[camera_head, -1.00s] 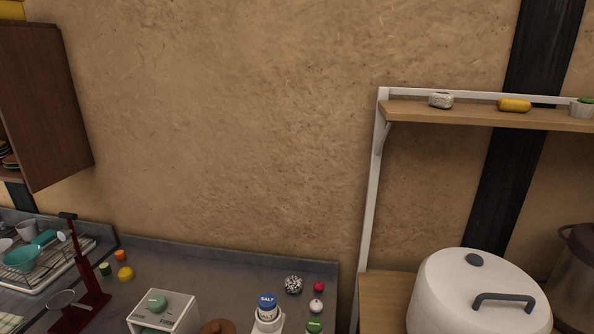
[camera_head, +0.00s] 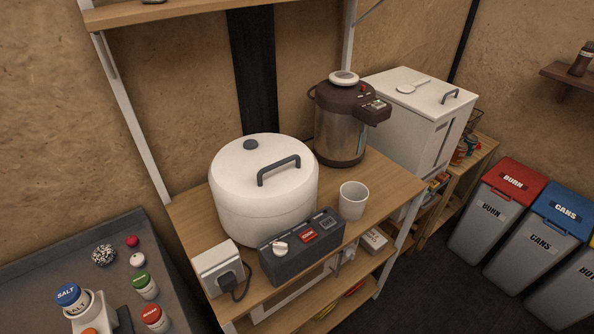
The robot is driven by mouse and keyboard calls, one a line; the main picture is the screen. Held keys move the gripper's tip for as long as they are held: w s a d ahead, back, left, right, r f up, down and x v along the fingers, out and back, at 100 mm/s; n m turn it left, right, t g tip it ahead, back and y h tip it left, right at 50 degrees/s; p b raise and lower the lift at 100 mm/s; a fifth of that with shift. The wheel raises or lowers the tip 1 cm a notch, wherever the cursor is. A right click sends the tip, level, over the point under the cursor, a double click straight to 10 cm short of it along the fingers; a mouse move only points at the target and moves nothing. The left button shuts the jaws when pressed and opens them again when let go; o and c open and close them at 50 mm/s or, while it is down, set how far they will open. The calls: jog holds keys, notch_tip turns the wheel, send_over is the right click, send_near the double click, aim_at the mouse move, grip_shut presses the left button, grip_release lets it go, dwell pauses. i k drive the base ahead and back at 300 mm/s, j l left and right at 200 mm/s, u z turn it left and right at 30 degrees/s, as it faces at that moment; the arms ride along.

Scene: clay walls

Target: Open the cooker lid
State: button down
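The white round cooker (camera_head: 262,203) stands on a wooden shelf unit near the middle of the view. Its domed lid (camera_head: 225,170) is shut, with a dark grey handle (camera_head: 279,169) across the top right and a dark round knob or vent (camera_head: 250,145) toward the back. A dark control box (camera_head: 302,248) with a white knob and a red button labelled COOK sits against the cooker's front. My gripper and arm are not in view.
A white cup (camera_head: 352,200) and a brown-and-steel hot-water pot (camera_head: 341,137) stand right of the cooker. A power outlet box (camera_head: 220,268) with a plug is at its front left. Salt and other jars fill the left counter. Bins (camera_head: 505,203) stand at right.

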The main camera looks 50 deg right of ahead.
aim_at(266, 174)
jog(key=j+z, duration=0.15)
jog(key=z, duration=0.35)
jog(key=j+z, duration=0.15)
jog(key=z, duration=0.35)
jog(key=k+j+z, duration=0.1)
jog(key=z, duration=0.35)
jog(key=k+j, duration=0.45)
jog(key=j, duration=0.25)
jog(key=z, duration=0.05)
